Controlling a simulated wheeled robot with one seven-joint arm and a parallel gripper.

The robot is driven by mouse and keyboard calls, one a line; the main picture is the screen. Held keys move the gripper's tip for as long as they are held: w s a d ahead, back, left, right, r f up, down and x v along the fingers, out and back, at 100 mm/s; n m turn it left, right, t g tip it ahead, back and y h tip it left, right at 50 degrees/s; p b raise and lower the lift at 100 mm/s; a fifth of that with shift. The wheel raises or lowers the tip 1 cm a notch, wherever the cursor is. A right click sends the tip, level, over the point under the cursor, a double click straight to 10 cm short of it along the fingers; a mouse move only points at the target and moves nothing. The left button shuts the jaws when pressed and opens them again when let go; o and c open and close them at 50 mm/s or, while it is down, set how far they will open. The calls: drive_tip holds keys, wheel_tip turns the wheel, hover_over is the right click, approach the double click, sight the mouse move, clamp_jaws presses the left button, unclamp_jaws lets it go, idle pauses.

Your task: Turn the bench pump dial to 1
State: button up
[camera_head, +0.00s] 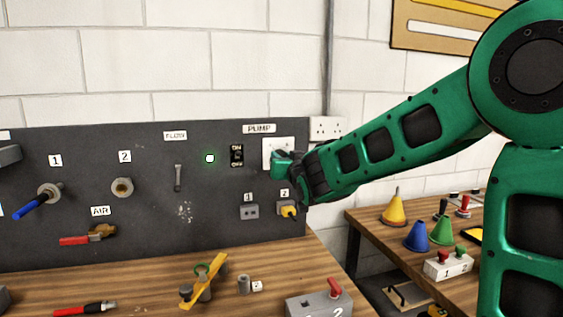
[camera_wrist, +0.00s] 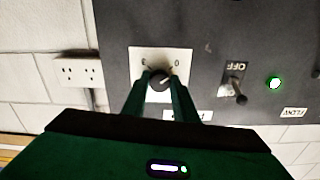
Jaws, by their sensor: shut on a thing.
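The pump dial (camera_wrist: 159,80) is a dark round knob on a white plate (camera_wrist: 137,60), under the PUMP label (camera_head: 259,129) on the grey panel. In the wrist view a small light mark on the knob slants toward the upper right. Small marks show on the plate, and one at the right looks like a 0; I cannot read a 1. My gripper (camera_wrist: 160,84) is shut on the knob, one finger at each side. In the head view my gripper (camera_head: 284,163) hides the knob and part of the plate (camera_head: 283,142).
Left of the dial, an ON/OFF switch (camera_head: 237,156) and a lit green lamp (camera_head: 210,158) sit close by. Numbered sockets (camera_head: 249,212) are below, one with a yellow plug (camera_head: 289,211). A wall socket (camera_head: 327,128) is just right of the panel.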

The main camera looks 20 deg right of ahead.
drive_tip(key=shift+f+m, duration=0.1)
drive_tip(key=shift+m, duration=8)
drive_tip(key=shift+d, duration=0.1)
drive_tip(key=o, duration=1)
drive_tip(key=shift+o, duration=0.3)
drive_tip(key=shift+s, duration=0.1)
